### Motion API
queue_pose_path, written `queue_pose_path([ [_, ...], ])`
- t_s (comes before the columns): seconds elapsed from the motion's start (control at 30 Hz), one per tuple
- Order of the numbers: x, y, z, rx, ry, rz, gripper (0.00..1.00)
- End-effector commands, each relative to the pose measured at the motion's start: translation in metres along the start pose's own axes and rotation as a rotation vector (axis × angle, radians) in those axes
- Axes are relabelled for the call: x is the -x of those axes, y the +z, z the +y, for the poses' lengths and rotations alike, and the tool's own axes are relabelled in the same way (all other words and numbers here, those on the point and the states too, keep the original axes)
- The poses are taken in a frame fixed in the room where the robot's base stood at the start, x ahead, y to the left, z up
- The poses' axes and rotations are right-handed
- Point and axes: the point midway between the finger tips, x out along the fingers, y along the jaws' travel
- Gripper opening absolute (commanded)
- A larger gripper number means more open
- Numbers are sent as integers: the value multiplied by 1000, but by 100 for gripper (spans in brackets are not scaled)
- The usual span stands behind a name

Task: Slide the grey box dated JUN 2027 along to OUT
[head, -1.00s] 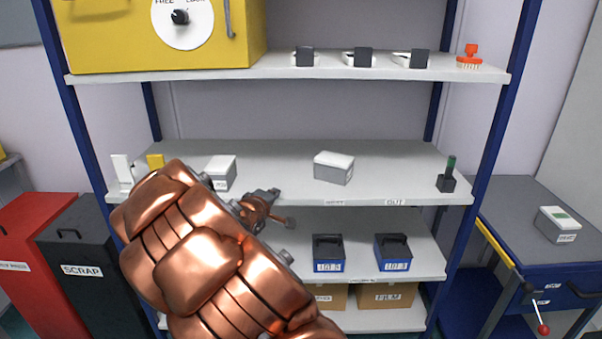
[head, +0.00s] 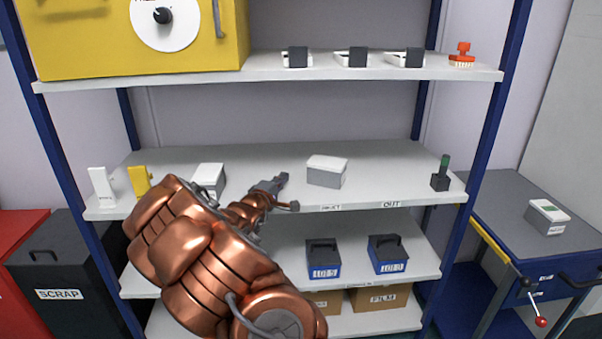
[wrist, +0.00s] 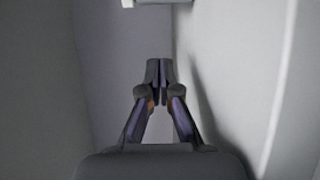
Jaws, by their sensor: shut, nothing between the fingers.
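A grey box with a white lid (head: 326,172) sits on the middle shelf, behind the first of two front-edge labels and left of the OUT label (head: 391,204). A similar box (head: 209,180) stands further left, partly hidden by my arm. No date is readable on either box. My gripper (head: 283,178) is shut and empty, just left of the nearer box, with a small gap between them. The wrist view shows its closed fingertips (wrist: 159,72); a pale object is cut off at that view's top edge.
The shelf around OUT is clear up to a dark holder with a green handle (head: 440,178) at the right end. White and yellow stands (head: 140,182) are at the left. Blue LOT bins (head: 323,258) sit below; another box (head: 546,217) is on the right bench.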

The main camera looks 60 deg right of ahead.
Motion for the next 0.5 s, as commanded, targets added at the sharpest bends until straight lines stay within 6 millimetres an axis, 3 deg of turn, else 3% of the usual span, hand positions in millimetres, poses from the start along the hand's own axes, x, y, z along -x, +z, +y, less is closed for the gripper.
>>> queue_pose_path([
  [0.5,-48,8,3,1,4,-3,0],
])
